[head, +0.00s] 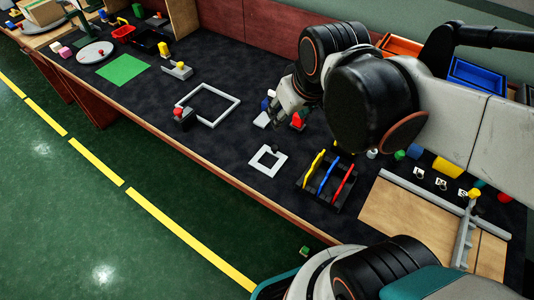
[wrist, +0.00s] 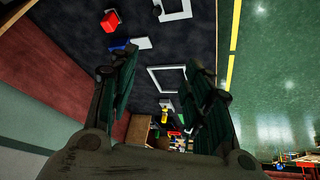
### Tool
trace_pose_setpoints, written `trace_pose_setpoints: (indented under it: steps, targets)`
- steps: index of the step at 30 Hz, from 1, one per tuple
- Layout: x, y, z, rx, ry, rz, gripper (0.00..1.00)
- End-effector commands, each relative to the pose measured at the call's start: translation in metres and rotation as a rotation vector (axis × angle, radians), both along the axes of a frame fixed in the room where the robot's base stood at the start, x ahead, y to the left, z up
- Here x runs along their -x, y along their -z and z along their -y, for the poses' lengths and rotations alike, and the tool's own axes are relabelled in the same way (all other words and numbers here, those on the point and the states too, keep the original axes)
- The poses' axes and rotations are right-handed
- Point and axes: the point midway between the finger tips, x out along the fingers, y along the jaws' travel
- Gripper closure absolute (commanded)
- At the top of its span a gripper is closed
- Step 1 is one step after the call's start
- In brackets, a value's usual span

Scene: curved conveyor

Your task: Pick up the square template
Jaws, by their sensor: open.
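The square template (head: 279,164) is a small white square plate with a square dark opening and a dark knob at its top edge. It lies flat on the dark table near the front edge in the head view. In the wrist view it shows partly at the top edge (wrist: 177,17). My gripper (head: 281,108) is above the table, behind the template and apart from it. In the wrist view its two fingers (wrist: 160,82) are spread with nothing between them touching.
A larger white square frame (head: 233,107) lies left of the gripper. A black rack (head: 312,184) with yellow, blue and red pieces stands right of the template. A red block (head: 297,120) is close to the gripper. The table front left of the template is clear.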

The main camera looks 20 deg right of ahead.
Motion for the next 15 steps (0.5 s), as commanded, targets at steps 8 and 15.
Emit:
trace_pose_setpoints:
  steps: [8, 15]
  targets:
    - [-0.050, 0.025, 0.008, 0.063, -0.134, -0.150, 0.55]
    - [-0.086, 0.065, 0.016, 0.099, -0.262, -0.279, 0.55]
